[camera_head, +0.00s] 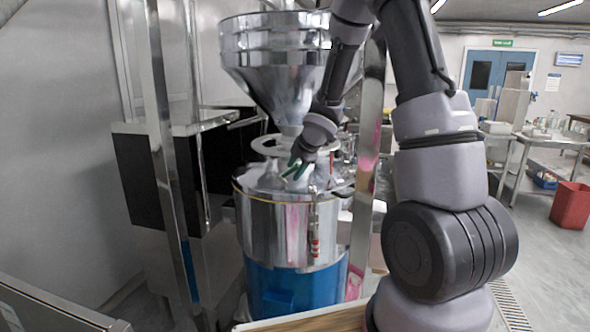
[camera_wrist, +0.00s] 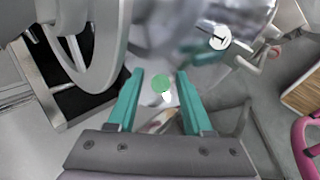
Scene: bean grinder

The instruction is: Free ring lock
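My gripper (camera_head: 294,165) is above the lid of the shiny metal drum (camera_head: 275,228), just below the funnel. In the wrist view my gripper (camera_wrist: 160,74) has its two teal fingers apart. A round green knob-like piece (camera_wrist: 160,83) with a white part under it shows between the fingers; I cannot tell whether it is the ring lock or how deep it lies. A pale ring (camera_head: 268,146) sits under the funnel neck. A large grey ring (camera_wrist: 117,50) fills the upper left of the wrist view, beside the left finger. No contact is visible.
The metal funnel (camera_head: 262,62) hangs over the drum. Upright metal posts (camera_head: 160,130) stand at its sides, and a dark box (camera_head: 150,175) is at left. A white round piece (camera_wrist: 220,37) lies at upper right. Open floor (camera_head: 550,270) is at right.

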